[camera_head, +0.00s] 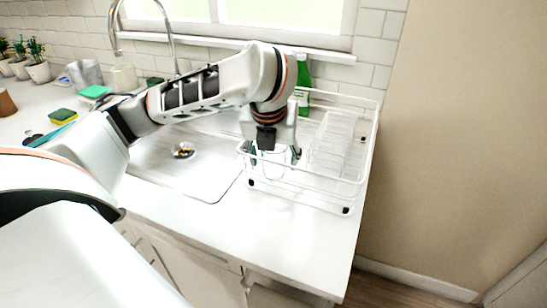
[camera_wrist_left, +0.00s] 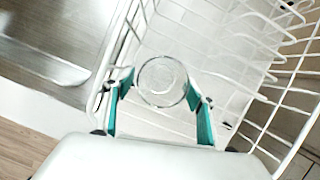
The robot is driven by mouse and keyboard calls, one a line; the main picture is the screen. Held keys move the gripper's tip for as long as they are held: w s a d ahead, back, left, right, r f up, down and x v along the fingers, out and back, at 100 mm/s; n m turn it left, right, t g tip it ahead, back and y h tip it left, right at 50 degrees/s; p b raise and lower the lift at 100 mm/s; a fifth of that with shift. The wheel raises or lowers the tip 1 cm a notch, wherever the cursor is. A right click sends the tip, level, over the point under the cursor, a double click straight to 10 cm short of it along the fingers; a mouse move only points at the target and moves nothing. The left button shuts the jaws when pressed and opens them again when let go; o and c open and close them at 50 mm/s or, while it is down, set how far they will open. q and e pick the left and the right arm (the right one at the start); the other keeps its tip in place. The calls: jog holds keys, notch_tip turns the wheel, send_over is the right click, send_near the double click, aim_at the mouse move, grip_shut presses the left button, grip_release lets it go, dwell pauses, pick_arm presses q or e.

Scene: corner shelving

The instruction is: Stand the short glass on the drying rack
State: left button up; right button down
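The short glass (camera_head: 274,166) is clear and looks upright inside the front-left part of the white wire drying rack (camera_head: 309,203). In the left wrist view the glass (camera_wrist_left: 162,82) shows as a round rim, with the rack's wires (camera_wrist_left: 262,98) around it. My left gripper (camera_head: 274,153) points down over the glass. Its two teal fingers (camera_wrist_left: 160,88) stand on either side of the glass, with what look like small gaps between them and its wall. Whether the glass base rests on the rack floor is hard to see. My right gripper is not in view.
A green bottle (camera_head: 303,88) stands behind the rack. Clear upright ware (camera_head: 333,138) fills the rack's right part. The sink (camera_head: 178,172) lies to the left, and the beige wall (camera_head: 450,130) is to the right. The counter in front of the rack is clear.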

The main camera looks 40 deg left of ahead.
pick_arm(q)
jog(key=shift+r, duration=0.45)
jog(key=p+v, duration=0.6)
jog(key=v, duration=0.5)
jog(key=shift+s, duration=0.25)
jog(key=shift+d, duration=0.1)
